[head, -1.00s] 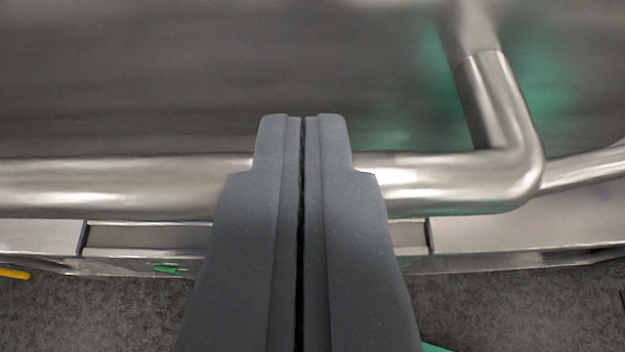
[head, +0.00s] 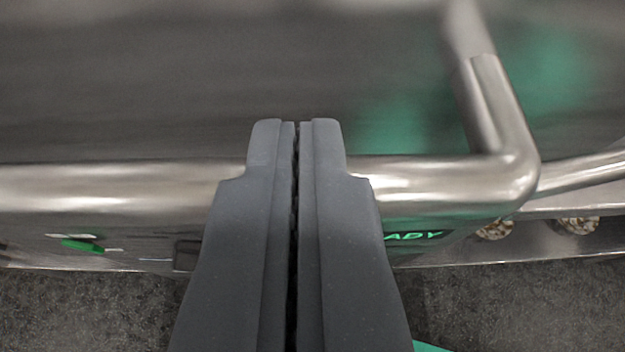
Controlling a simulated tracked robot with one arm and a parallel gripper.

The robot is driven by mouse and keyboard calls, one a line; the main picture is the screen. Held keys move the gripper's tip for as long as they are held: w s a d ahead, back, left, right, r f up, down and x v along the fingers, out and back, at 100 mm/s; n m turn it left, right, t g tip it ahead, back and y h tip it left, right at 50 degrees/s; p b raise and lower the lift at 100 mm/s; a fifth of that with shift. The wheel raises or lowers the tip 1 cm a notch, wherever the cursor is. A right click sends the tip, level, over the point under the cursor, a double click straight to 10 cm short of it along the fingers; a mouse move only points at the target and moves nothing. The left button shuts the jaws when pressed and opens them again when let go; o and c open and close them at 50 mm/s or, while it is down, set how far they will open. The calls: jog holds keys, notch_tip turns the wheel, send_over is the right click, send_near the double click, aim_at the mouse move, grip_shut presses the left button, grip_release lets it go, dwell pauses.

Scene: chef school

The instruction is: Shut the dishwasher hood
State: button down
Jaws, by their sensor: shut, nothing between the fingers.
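The dishwasher hood (head: 180,90) is a brushed steel surface that fills the upper part of the head view. Its tubular steel handle bar (head: 110,186) runs across the picture and bends up and away at the right. My gripper (head: 297,125) is shut and empty. Its fingers lie across the handle bar in the picture and hide the bar's middle; I cannot tell whether they touch it.
A green mark (head: 83,245) shows on the front panel at the left. Two round speckled knobs or items (head: 577,226) show at the right, below the bar. A green reflection shows on the steel.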

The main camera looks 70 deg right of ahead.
notch_tip(320, 180, down, 10)
jog(key=b, duration=0.5)
jog(key=shift+f, duration=0.15)
